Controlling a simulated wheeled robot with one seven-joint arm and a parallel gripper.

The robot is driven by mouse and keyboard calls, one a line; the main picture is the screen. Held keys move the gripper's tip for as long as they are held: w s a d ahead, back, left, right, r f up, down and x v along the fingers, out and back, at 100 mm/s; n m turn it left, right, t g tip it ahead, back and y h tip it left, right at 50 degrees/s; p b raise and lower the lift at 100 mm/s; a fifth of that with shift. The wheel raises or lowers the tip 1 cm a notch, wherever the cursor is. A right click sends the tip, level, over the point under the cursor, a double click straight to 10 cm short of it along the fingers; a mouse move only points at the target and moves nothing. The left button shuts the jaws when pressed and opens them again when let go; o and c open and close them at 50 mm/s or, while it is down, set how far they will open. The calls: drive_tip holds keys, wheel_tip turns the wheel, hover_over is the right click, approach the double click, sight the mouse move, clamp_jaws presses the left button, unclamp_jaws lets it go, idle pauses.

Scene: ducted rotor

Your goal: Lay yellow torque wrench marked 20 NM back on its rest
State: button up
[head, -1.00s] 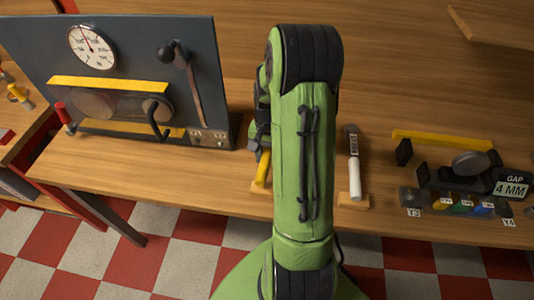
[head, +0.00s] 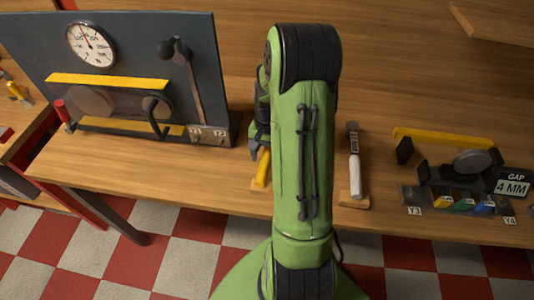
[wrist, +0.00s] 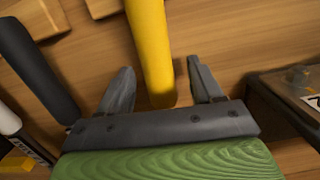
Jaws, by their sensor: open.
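The torque wrench with the yellow handle (head: 263,168) lies on the bench left of my arm in the head view. The handle's near end is at a small wooden rest (head: 257,188); I cannot tell how fully it is seated. In the wrist view the yellow handle (wrist: 149,45) runs down from the top edge, its end between my fingers. My gripper (wrist: 160,88) is open, with a gap on both sides of the handle. In the head view my gripper (head: 257,143) is partly behind my arm. The wrench's head and any 20 NM marking are hidden.
A white-handled wrench (head: 355,175) lies on a wooden rest to the right. A black handle (wrist: 35,65) is left of my gripper in the wrist view. The dark gauge panel (head: 135,50) stands left. A fixture with a gap display (head: 512,184) is right.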

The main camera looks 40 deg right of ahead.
drive_tip(key=shift+r, duration=0.1)
wheel_tip(320, 180, up, 15)
drive_tip(key=w+d+p, duration=0.1)
drive_tip(key=p, duration=0.3)
drive_tip(key=shift+d+r, duration=0.2)
drive_tip(key=shift+d, duration=0.15)
